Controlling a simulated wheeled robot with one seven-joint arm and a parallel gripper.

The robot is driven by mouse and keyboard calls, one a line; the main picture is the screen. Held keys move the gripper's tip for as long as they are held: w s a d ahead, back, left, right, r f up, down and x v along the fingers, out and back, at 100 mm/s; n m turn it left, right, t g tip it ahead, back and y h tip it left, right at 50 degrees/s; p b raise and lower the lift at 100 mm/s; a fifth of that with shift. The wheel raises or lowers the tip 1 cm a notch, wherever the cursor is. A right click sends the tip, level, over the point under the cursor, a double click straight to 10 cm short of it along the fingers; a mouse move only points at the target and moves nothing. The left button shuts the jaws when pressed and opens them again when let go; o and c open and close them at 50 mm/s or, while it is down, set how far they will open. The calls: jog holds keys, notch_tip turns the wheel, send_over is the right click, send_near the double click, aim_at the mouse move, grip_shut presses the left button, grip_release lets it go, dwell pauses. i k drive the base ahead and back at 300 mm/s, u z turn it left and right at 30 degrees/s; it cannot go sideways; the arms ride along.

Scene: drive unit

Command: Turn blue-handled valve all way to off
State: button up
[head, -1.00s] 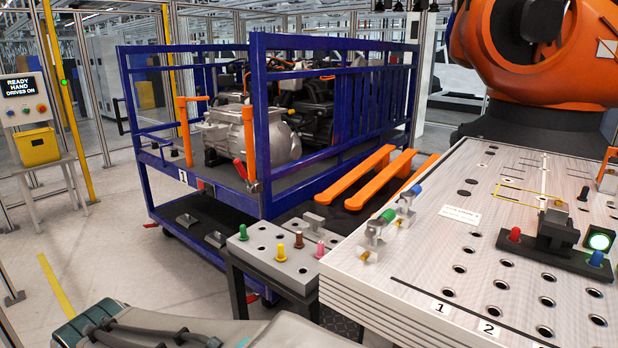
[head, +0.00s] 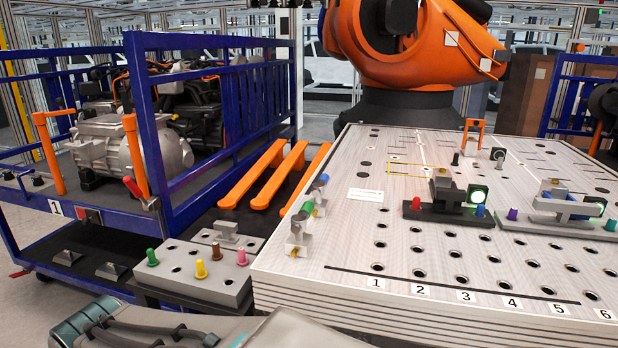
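The blue-handled valve (head: 321,184) stands at the left edge of the large perforated table (head: 345,235). A green-handled valve (head: 303,222) stands just in front of it and partly overlaps it in view. Both have grey metal bodies with brass-coloured parts low down. The blue handle is small here, so its exact angle is hard to tell. Part of my own arm shows along the bottom edge, well apart from the valves. My gripper is not in view.
A small grey block (head: 190,275) with several coloured pegs stands left of the table. Orange bars (head: 285,175) lie behind it. A blue cart (head: 165,120) with an engine is at left. Clamp fixtures (head: 437,210) sit on the table, and a large orange robot (head: 400,45) stands behind.

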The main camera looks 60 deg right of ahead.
aim_at(318, 187)
jog(key=z, duration=1.7)
